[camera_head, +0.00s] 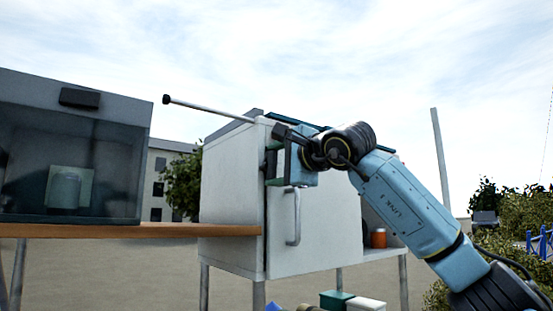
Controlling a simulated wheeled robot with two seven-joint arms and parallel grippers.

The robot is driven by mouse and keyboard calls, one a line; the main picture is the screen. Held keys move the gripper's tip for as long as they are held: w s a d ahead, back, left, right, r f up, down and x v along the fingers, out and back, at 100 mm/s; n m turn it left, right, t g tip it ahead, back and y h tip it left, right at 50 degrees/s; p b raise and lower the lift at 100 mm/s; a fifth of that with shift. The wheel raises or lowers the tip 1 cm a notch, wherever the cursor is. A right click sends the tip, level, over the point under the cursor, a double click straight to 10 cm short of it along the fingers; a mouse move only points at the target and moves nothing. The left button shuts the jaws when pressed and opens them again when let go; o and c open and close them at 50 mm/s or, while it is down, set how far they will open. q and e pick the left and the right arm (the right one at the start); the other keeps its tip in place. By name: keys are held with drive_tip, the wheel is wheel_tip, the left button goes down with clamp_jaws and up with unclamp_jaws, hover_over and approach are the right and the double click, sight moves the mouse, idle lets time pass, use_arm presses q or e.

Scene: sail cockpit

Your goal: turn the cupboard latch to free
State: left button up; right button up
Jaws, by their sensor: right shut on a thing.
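The white cupboard (232,190) stands on legs in the middle of the view, with its door (330,225) facing me and a grey upright handle (294,215) on the door. My right gripper (273,165) reaches in from the right to the upper left edge of the door, above the handle. Its dark fingers are shut on the cupboard latch, which they and the wrist largely hide, so I cannot tell the latch's angle. My left gripper is not in view.
A thin rod with a dark knob (208,108) sticks out left above the cupboard. A glass-fronted box (112,165) stands on a wooden top (130,231) at left. An orange can (379,238) sits on a shelf at right. Green and white boxes lie low in front.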

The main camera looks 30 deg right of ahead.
drive_tip(key=shift+n, duration=0.5)
drive_tip(key=o, duration=1)
drive_tip(key=shift+s, duration=0.5)
drive_tip(key=s+b, duration=0.1)
drive_tip(key=s, duration=0.3)
drive_tip(key=s+b, duration=0.1)
drive_tip(key=s, duration=0.3)
drive_tip(key=s+d+b, duration=0.1)
drive_tip(key=s, duration=0.3)
drive_tip(key=shift+s, duration=0.2)
